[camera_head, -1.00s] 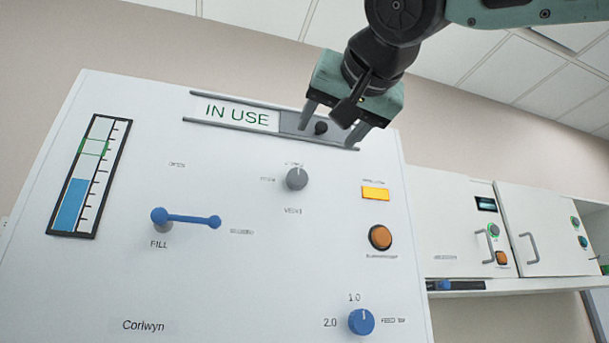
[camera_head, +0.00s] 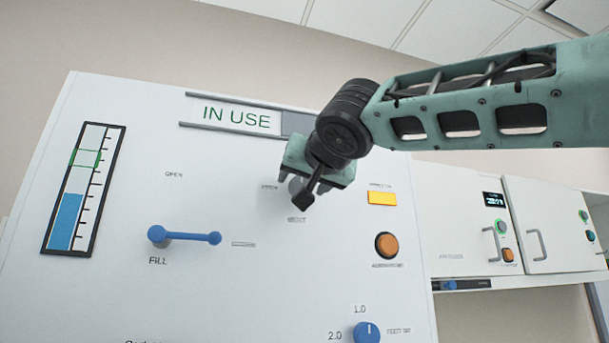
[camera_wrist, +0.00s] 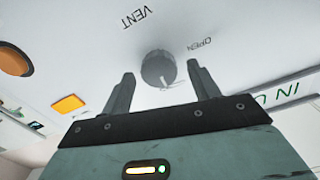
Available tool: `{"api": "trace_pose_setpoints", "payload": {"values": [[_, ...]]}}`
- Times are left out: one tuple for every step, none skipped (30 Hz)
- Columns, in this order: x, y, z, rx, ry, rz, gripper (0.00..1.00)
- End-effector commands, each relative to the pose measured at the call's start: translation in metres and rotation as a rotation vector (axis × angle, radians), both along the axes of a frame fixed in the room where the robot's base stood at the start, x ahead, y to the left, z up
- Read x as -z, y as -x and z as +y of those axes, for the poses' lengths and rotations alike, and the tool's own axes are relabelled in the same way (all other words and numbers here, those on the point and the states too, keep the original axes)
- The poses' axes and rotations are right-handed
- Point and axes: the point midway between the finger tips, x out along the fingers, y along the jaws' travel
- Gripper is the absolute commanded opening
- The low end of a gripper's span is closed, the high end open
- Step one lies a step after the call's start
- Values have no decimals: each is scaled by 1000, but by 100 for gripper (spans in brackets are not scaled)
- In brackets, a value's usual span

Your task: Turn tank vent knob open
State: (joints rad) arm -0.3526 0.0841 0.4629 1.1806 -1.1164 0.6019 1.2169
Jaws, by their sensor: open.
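The grey round vent knob (camera_wrist: 158,68) is on the white tank panel (camera_head: 130,300). In the wrist view its pale pointer mark faces away from the VENT label (camera_wrist: 136,17), not at the OPEN label (camera_wrist: 200,45) on the right. My gripper (camera_wrist: 160,74) is open, with one finger on either side of the knob in the picture. I cannot tell whether the fingertips reach around it or stop short; no contact shows. In the head view my gripper (camera_head: 308,184) is over the knob and hides most of it.
The blue FILL lever (camera_head: 185,237) lies to the left, near a level gauge (camera_head: 70,215). A yellow button (camera_head: 382,198) and an orange button (camera_head: 386,245) are to the right. The IN USE sign (camera_head: 236,117) is above. A blue knob (camera_head: 366,332) is below.

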Motion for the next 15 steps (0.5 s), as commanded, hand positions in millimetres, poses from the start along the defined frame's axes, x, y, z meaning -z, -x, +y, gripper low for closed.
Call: {"api": "trace_pose_setpoints", "payload": {"values": [[0,0,0,0,0,0,61],[0,0,0,0,0,0,61],[0,0,0,0,0,0,61],[0,0,0,0,0,0,61],[0,0,0,0,0,0,61],[0,0,0,0,0,0,55],[0,0,0,0,0,0,47],[0,0,0,0,0,0,38],[0,0,0,0,0,0,27],[0,0,0,0,0,0,19],[0,0,0,0,0,0,16],[0,0,0,0,0,0,16],[0,0,0,0,0,0,16],[0,0,0,0,0,0,16],[0,0,0,0,2,-1,16]]}}
